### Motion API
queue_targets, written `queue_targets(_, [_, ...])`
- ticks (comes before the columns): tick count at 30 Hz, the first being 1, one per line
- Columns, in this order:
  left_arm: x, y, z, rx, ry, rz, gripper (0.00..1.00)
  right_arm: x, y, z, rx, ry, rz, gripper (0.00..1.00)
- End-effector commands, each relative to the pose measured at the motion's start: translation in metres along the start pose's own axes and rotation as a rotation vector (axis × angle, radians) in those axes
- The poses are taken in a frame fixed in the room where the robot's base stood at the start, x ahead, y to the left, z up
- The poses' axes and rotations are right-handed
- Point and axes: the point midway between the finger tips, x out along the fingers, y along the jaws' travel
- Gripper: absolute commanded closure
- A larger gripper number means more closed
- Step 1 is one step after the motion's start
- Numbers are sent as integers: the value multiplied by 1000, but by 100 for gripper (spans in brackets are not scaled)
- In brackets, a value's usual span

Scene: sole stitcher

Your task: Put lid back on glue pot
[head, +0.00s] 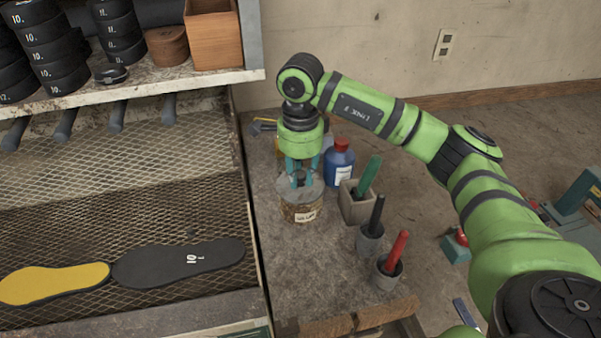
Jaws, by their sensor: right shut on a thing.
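The glue pot (302,213) is a squat brownish round pot with a white label. It stands on the grey bench top in the middle of the head view. A grey round lid (316,191) with a knob covers its top; I cannot tell whether it is fully seated. My right gripper (300,180) points straight down from above, its teal fingers shut on the lid's knob. The fingers hide part of the knob. My left gripper is not in view.
A blue bottle with a red cap (339,162) stands close behind right of the pot. Holders with a green handle (368,177), black handle (377,214) and red handle (397,252) stand to the right. A mesh rack with soles (180,264) lies left. The bench front is clear.

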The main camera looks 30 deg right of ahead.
Motion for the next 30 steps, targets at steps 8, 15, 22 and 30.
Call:
queue_targets(8, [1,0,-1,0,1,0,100,0,0,0,0,0,-1,100])
queue_targets(15, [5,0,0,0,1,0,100,3,0,0,0,0,-1,100])
queue_targets(22, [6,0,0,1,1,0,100,3,0,0,0,0,0,100])
queue_targets(30, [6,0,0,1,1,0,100,3,0,0,0,0,-1,100])
